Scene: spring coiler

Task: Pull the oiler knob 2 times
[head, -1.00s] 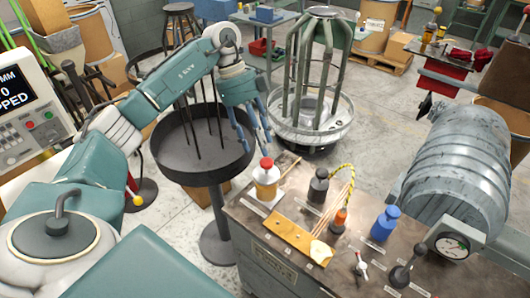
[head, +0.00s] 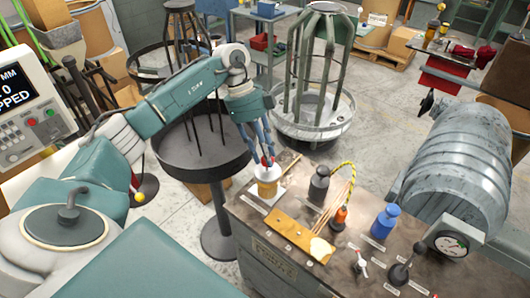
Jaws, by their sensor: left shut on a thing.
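The oiler (head: 267,181), a small jar with a yellowish body, stands upright on a white square at the bench's left rear corner. Its red knob (head: 266,163) is on top, mostly hidden by my fingers. My left gripper (head: 266,158) comes down from above with its blue fingers shut around the knob. My right gripper is not in view.
A round dark tray (head: 200,165) stands left; a large grey ribbed cylinder (head: 458,170) is right.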

